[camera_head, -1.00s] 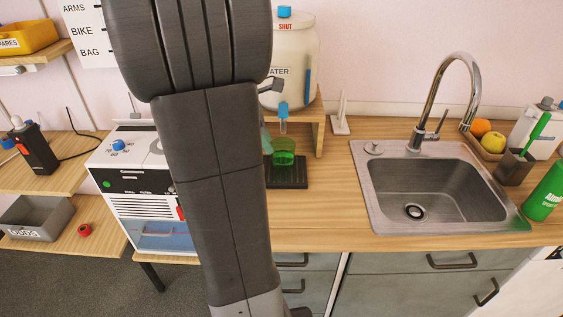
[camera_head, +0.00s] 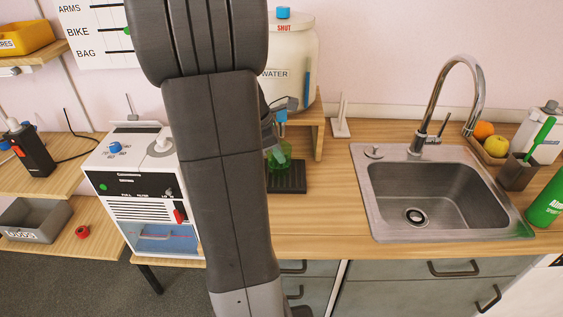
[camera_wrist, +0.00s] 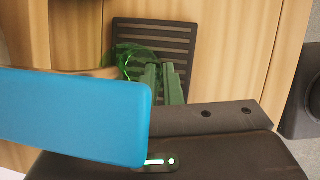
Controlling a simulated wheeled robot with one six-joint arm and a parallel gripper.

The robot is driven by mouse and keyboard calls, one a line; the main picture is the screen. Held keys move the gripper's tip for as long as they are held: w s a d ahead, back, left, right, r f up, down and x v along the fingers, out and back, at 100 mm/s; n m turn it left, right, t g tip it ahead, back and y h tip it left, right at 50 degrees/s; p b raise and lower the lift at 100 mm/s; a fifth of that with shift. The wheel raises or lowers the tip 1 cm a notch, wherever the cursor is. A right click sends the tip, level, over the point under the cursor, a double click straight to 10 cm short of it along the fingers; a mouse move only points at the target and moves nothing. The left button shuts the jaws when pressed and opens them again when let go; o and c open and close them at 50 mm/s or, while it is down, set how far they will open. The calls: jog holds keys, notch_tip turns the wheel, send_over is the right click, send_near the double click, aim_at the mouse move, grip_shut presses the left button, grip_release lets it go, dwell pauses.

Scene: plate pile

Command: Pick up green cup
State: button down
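The green cup (camera_head: 281,158) is see-through and stands on a black slatted tray (camera_head: 288,184) below the water dispenser's blue tap. In the wrist view the cup (camera_wrist: 126,58) is partly hidden behind the blue tap part (camera_wrist: 75,115) and beside my fingers. My gripper (camera_wrist: 163,72) has its fingertips at the cup's right side, over the slatted tray. The fingers look close together with a narrow gap. I cannot tell whether any of the cup's wall is between them. In the head view my arm hides most of my gripper (camera_head: 270,140).
The water dispenser (camera_head: 290,65) stands on a wooden stand (camera_head: 319,135), close around the cup. A white machine (camera_head: 140,185) is left of my arm. The sink (camera_head: 430,190) is to the right, with clear counter in front of the tray.

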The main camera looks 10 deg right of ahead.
jog(key=shift+r, duration=0.25)
dwell(0.3)
jog(key=shift+r, duration=0.45)
jog(key=s+a+b, duration=0.1)
jog(key=s+a, duration=0.1)
jog(key=a, duration=1.5)
jog(key=shift+s+a+b, duration=0.2)
jog(key=shift+a+b, duration=0.15)
jog(key=shift+b, duration=0.05)
jog(key=shift+r, duration=0.1)
